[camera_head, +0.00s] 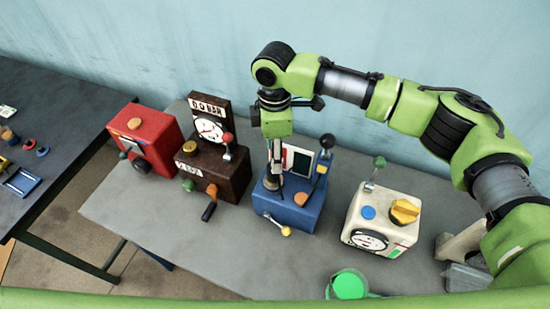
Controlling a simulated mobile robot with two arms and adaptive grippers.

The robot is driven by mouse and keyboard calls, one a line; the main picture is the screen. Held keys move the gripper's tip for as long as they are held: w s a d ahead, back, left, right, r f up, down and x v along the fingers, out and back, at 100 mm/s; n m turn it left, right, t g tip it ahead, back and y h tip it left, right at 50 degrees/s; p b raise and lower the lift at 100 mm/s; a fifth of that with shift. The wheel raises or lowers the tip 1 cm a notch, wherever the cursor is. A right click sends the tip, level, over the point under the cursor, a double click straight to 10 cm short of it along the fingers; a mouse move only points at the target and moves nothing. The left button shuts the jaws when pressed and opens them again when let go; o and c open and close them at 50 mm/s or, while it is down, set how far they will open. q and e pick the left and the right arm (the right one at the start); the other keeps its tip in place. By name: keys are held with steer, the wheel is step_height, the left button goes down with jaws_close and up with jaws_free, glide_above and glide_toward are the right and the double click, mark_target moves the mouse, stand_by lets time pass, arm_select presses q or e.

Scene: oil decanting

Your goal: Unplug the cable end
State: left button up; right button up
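My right arm comes in from the right, and its gripper (276,165) points down over the blue box (290,208) in the middle of the table. The fingers are thin and seen edge-on at the left part of the box's top, where a small grey part (271,182) shows. I cannot tell whether they are open, shut or holding anything. No cable or cable end can be made out; the gripper may hide it. My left gripper is not in view.
The blue box has a black-knobbed lever (323,160) beside the gripper. A dark brown gauge box (228,178) and red box (153,140) stand left, a white box (382,222) right. A green-filled container (348,285) is at the front. The grey table (135,212) is clear at front left.

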mark_target(271, 179)
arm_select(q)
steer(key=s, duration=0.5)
arm_select(e)
steer(key=shift+s+a+r, duration=0.15)
steer(key=shift+s+a, duration=0.15)
steer(key=shift+s, duration=0.3)
steer(key=shift+w, duration=0.1)
steer(key=shift+w+d+f+b, duration=0.1)
steer(key=shift+w+f+b, duration=0.1)
steer(key=shift+f+b, duration=0.35)
steer(key=shift+w+d+f+b, duration=0.1)
steer(key=shift+w+f+b, duration=0.05)
steer(key=shift+f+b, duration=0.35)
step_height(271, 179, down, 3)
steer(key=b, duration=0.3)
steer(key=shift+s+f, duration=0.1)
steer(key=shift+f, duration=0.1)
steer(key=shift+a+f+b, duration=0.1)
steer(key=shift+f+b, duration=0.25)
step_height(271, 179, down, 2)
steer(key=shift+f, duration=0.5)
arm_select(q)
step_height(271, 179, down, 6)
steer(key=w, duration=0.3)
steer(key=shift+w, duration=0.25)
